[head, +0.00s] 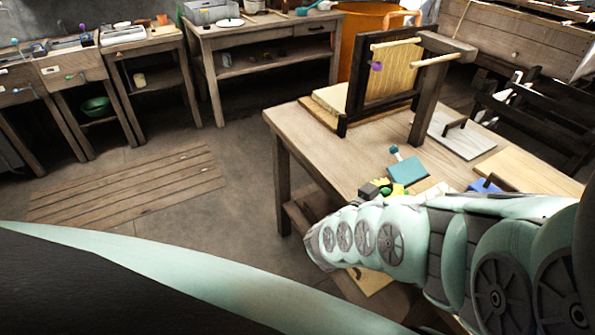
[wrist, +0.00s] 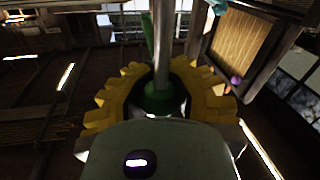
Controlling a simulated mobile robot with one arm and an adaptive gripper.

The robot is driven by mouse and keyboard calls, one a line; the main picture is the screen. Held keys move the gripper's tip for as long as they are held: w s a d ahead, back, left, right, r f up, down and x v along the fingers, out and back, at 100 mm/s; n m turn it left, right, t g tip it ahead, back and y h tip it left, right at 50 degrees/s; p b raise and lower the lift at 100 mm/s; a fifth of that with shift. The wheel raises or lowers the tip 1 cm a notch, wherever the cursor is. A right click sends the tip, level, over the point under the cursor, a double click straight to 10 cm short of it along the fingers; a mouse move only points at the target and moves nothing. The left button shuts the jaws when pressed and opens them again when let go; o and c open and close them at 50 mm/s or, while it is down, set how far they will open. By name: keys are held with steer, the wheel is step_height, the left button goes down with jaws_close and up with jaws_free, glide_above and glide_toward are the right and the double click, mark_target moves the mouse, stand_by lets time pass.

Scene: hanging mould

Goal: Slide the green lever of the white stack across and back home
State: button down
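My gripper shows in the wrist view (wrist: 165,80) with yellow, stepped fingers on both sides of a dark green rounded part (wrist: 160,98). A pale metal rod rises from that part between the fingers. Whether the fingers press on it is unclear. In the head view my gripper (head: 385,190) is low over the front of the wooden table, partly hidden by my arm. Bright green and yellow pieces show there, too small to separate. A teal block (head: 408,170) with a blue-knobbed lever stands just behind. I cannot single out the white stack; my arm covers that area.
A dark upright frame (head: 353,85) with a slatted panel and purple knob stands at the table's back left. A grey board (head: 455,136) with a dark handle and a blue block (head: 482,186) lie to the right. Benches (head: 225,43) line the back; the floor between is open.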

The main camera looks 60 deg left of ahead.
steer(key=s+d+r+p, duration=0.1)
steer(key=d+p, duration=0.5)
steer(key=d, duration=0.4)
steer(key=shift+d, duration=0.3)
stand_by(0.6)
steer(key=shift+s+d, duration=0.15)
steer(key=shift+d, duration=0.1)
steer(key=d+p, duration=0.3)
steer(key=d, duration=1.2)
steer(key=shift+s+d, duration=0.4)
stand_by(0.5)
steer(key=c, duration=1.4)
jaws_free()
steer(key=shift+s+d+f, duration=0.15)
steer(key=shift+s+f, duration=0.1)
steer(key=shift+s, duration=0.05)
steer(key=o, duration=0.8)
steer(key=shift+f, duration=0.2)
steer(key=shift+c, duration=0.2)
steer(key=s+d, duration=0.1)
steer(key=s, duration=1)
steer(key=shift+s+d, duration=0.25)
steer(key=shift+s, duration=0.15)
